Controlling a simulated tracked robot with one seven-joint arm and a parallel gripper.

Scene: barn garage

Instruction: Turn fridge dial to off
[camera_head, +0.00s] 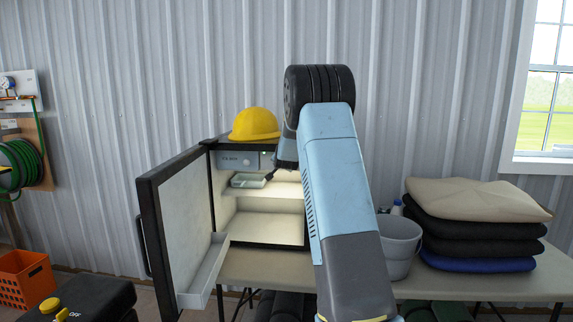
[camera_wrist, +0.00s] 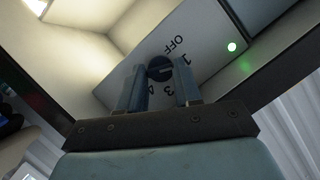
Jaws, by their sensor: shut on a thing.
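The small fridge (camera_head: 261,243) stands on a table with its door (camera_head: 187,222) swung open to the left. Its control panel (camera_wrist: 200,45) shows in the wrist view, with OFF and the numbers 1, 3 and 4 printed around a dark round dial (camera_wrist: 160,69). My gripper (camera_wrist: 160,80) has its two fingers on either side of the dial, shut on it. The dial's pointer mark is too small to read surely. In the head view, my arm hides the fridge's right side, and the dial is not clearly seen there.
A yellow hard hat (camera_head: 255,124) sits on the fridge top. A grey bucket (camera_head: 400,247) and stacked cushions (camera_head: 475,228) stand right on the table (camera_head: 470,287). A green light (camera_wrist: 232,47) glows on the panel. A small tray (camera_head: 247,181) lies inside the fridge.

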